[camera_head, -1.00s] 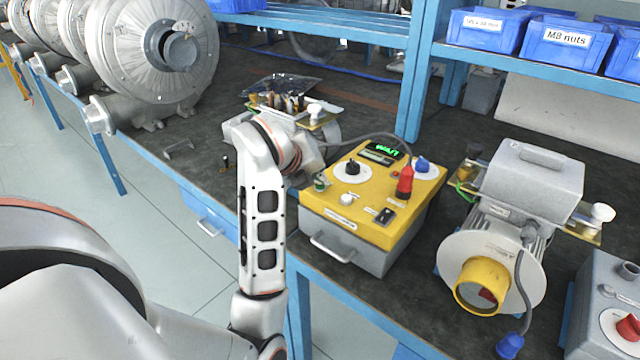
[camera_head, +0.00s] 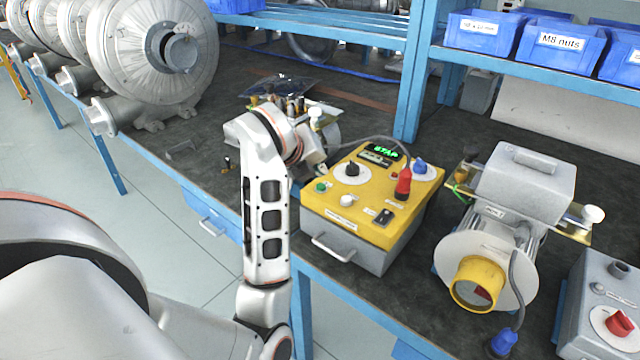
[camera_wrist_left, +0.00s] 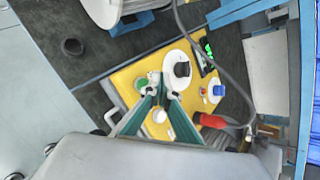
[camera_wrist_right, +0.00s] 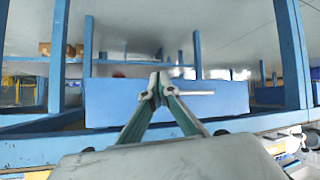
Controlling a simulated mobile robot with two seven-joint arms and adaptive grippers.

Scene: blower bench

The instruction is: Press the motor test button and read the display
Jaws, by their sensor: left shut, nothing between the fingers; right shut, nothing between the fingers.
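The yellow-topped test box (camera_head: 400,228) stands on the bench. Its display (camera_head: 383,151) shows green letters that look like "STAP", too small to be sure. A green button (camera_head: 321,187) and a white button (camera_head: 347,200) are on its panel; the labels are unreadable, so I cannot tell which is the motor test button. Both also show in the left wrist view, green (camera_wrist_left: 141,85) and white (camera_wrist_left: 160,116). My left gripper (camera_wrist_left: 162,92) is shut and empty over the panel near the green button; contact cannot be told. My right gripper (camera_wrist_right: 160,84) is shut and empty, facing a blue panel.
The panel also has a black knob (camera_head: 351,169), a red plug (camera_head: 403,183), a blue plug (camera_head: 420,167) and a black switch (camera_head: 384,216). A motor (camera_head: 490,250) stands to the right, a grey box with a red knob (camera_head: 619,322) beyond it. Blower housings (camera_head: 150,50) line the left.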

